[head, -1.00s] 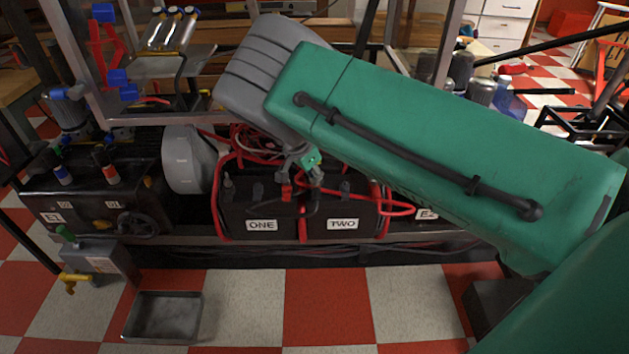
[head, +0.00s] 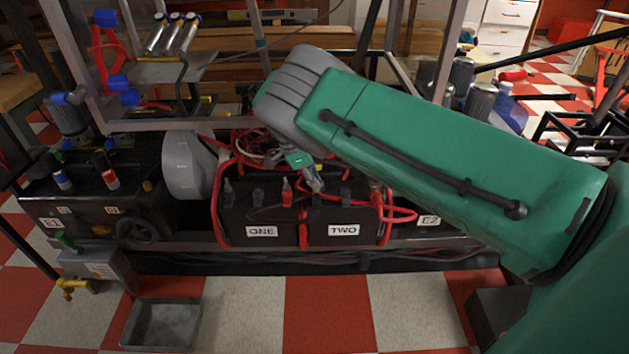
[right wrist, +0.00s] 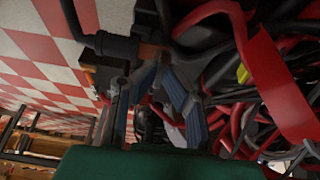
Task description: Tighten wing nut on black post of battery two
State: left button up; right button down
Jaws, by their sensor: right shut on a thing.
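Battery two (head: 345,213) is a black case with a white TWO label, beside battery one (head: 240,213). My right gripper (head: 315,184) points down at the near left top of battery two, where its black post is. In the right wrist view its blue-grey fingers (right wrist: 165,68) close in at a black cable end (right wrist: 113,46) by the post. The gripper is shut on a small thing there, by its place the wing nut. The nut and post are mostly hidden by the fingers and cable end. My left gripper is not in view.
Red cables (head: 398,213) loop over battery two's right side, and a tangle of red and black cables (right wrist: 240,70) lies close by the fingers. A red-booted terminal (head: 287,192) stands just left of the gripper. A metal tray (head: 160,322) lies on the open checkered floor.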

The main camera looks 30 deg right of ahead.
jog(key=shift+w+r, duration=0.2)
jog(key=shift+w, duration=0.05)
jog(key=c, duration=1.7)
grip_release()
jog(key=shift+a, duration=0.1)
jog(key=shift+s, duration=0.1)
jog(key=v, duration=1.2)
jog(key=shift+f, duration=0.1)
